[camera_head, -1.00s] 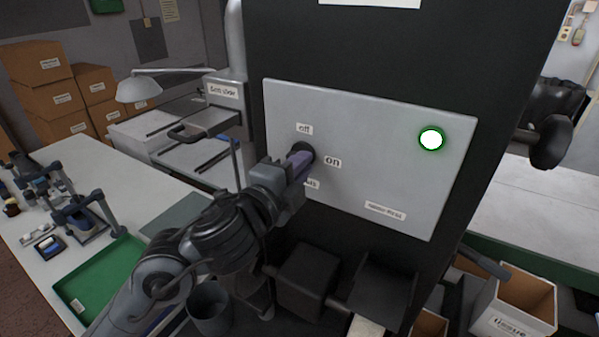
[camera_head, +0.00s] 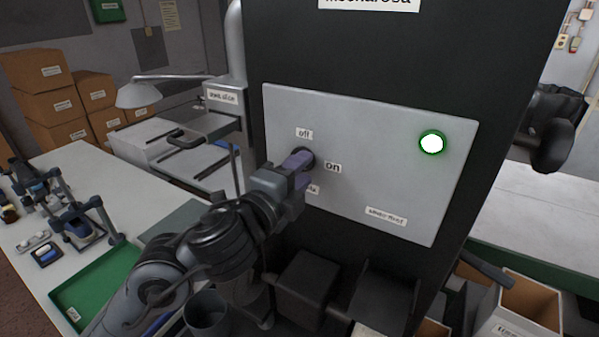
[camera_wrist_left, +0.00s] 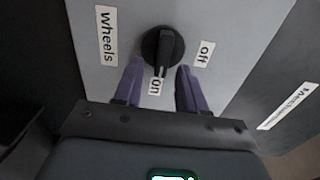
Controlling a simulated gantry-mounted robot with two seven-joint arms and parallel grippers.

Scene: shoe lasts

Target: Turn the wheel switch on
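The black wheel switch (camera_wrist_left: 163,47) is a round knob with a raised handle on a grey panel (camera_head: 380,165). In the left wrist view its handle points towards the "on" label (camera_wrist_left: 155,87). The "off" label (camera_wrist_left: 204,53) and a "wheels" label (camera_wrist_left: 107,35) flank it. My left gripper (camera_wrist_left: 160,68) is open, with its purple fingers on either side of the handle and gaps showing. In the head view the left gripper (camera_head: 299,161) hides part of the knob (camera_head: 307,153). A round lamp (camera_head: 432,144) on the panel glows white with a green rim. My right gripper is not in view.
A white table (camera_head: 60,180) with a green tray (camera_head: 95,285) and small devices stands at left. Dark box-shaped parts (camera_head: 306,280) sit below the panel. An open carton (camera_head: 530,300) is at lower right.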

